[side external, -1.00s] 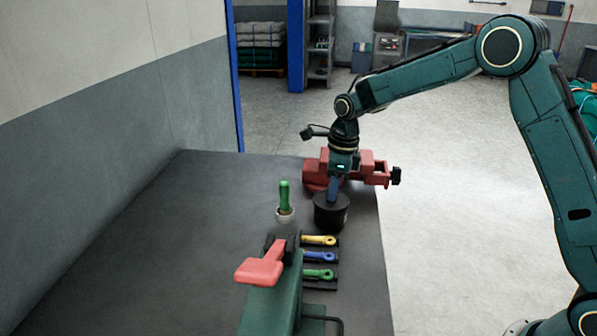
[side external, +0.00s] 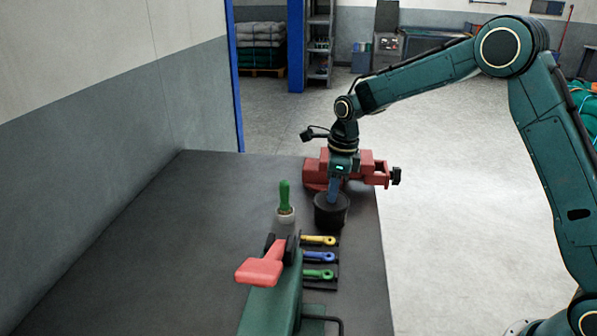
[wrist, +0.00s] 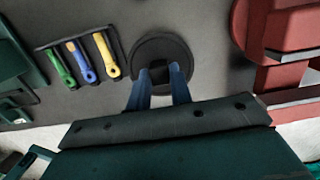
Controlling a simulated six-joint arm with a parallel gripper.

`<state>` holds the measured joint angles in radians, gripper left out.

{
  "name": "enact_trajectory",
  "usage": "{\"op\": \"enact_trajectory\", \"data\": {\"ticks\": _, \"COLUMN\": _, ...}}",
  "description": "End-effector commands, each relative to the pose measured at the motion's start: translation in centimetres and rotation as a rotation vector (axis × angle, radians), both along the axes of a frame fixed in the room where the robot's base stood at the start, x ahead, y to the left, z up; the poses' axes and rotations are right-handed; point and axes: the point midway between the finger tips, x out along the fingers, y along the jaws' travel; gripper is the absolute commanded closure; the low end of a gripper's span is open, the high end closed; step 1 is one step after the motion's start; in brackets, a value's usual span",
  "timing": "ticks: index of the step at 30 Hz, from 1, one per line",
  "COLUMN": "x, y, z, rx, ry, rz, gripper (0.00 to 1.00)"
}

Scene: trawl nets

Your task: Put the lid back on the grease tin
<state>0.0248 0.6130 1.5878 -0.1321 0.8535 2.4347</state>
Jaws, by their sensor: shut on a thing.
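The grease tin (side external: 331,215) is a dark, round tin standing on the bench, in front of the red vise. Its dark round lid (wrist: 150,47) is on top of the tin in the wrist view, with a black knob (wrist: 159,73) at its middle. My gripper (side external: 333,196) points down over the tin, and its blue fingers (wrist: 160,75) are shut on the knob. The lid covers the tin from above. I cannot tell whether the lid is fully seated all round.
A red vise (side external: 373,170) stands close behind the tin. A green-handled brush (side external: 285,200) in a pale pot is to its left. Yellow, blue and green-handled tools (side external: 319,257) lie on a dark rack in front. A green device with a red handle (side external: 262,270) stands nearer. The bench's left is clear.

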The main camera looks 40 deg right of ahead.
Motion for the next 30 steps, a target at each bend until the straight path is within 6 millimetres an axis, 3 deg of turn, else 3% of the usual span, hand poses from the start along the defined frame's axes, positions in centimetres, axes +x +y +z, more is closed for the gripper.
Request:
{"op": "enact_trajectory", "data": {"ticks": 8, "x": 0.0, "y": 0.0, "z": -0.01, "rx": 0.0, "ry": 0.0, "rz": 0.0, "gripper": 1.0}}
{"op": "enact_trajectory", "data": {"ticks": 9, "x": 0.0, "y": 0.0, "z": -0.01, "rx": 0.0, "ry": 0.0, "rz": 0.0, "gripper": 0.75}}
{"op": "enact_trajectory", "data": {"ticks": 12, "x": 0.0, "y": 0.0, "z": 0.0, "rx": 0.0, "ry": 0.0, "rz": 0.0, "gripper": 0.56}}
{"op": "enact_trajectory", "data": {"ticks": 19, "x": 0.0, "y": 0.0, "z": -0.01, "rx": 0.0, "ry": 0.0, "rz": 0.0, "gripper": 0.52}}
{"op": "enact_trajectory", "data": {"ticks": 22, "x": 0.0, "y": 0.0, "z": -0.01, "rx": 0.0, "ry": 0.0, "rz": 0.0, "gripper": 0.32}}
{"op": "enact_trajectory", "data": {"ticks": 30, "x": 0.0, "y": 0.0, "z": 0.0, "rx": 0.0, "ry": 0.0, "rz": 0.0, "gripper": 0.32}}
